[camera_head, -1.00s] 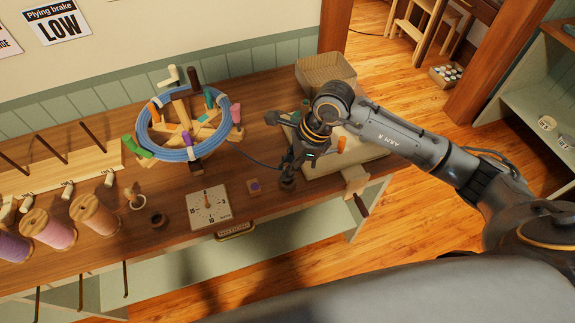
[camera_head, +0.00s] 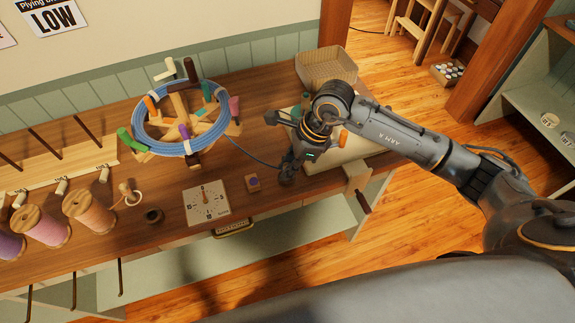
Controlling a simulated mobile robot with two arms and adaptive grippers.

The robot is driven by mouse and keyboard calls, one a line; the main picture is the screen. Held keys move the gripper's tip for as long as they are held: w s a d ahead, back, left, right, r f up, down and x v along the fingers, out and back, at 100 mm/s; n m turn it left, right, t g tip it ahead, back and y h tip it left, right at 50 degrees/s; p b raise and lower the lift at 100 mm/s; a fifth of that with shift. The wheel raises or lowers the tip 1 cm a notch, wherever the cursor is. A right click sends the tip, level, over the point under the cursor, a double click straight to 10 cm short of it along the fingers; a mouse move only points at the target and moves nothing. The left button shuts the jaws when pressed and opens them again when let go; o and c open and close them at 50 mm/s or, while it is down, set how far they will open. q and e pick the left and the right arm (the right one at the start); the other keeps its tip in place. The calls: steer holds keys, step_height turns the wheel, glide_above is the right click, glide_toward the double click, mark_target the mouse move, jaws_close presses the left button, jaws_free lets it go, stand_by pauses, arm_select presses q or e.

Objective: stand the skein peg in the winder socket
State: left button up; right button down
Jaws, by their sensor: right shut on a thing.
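The winder (camera_head: 191,146) stands at the back of the bench, a round frame with a blue skein ring around it and several coloured pegs standing up. A purple peg (camera_head: 184,131), a green peg (camera_head: 126,138) and a pink peg (camera_head: 234,106) show on it. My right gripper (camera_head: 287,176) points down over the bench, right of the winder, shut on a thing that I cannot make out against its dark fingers. I cannot tell which socket is empty. My left gripper is not in view.
A small block with a purple dot (camera_head: 253,183) and a square dial (camera_head: 206,203) lie left of my gripper. Large thread spools (camera_head: 88,212) stand at the left. A basket (camera_head: 326,67) and a pale board (camera_head: 345,150) with an orange piece (camera_head: 343,138) are near my right arm.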

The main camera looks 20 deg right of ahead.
steer(key=shift+f, duration=0.15)
steer(key=c, duration=1.2)
jaws_free()
steer(key=v, duration=1.2)
steer(key=shift+d, duration=0.1)
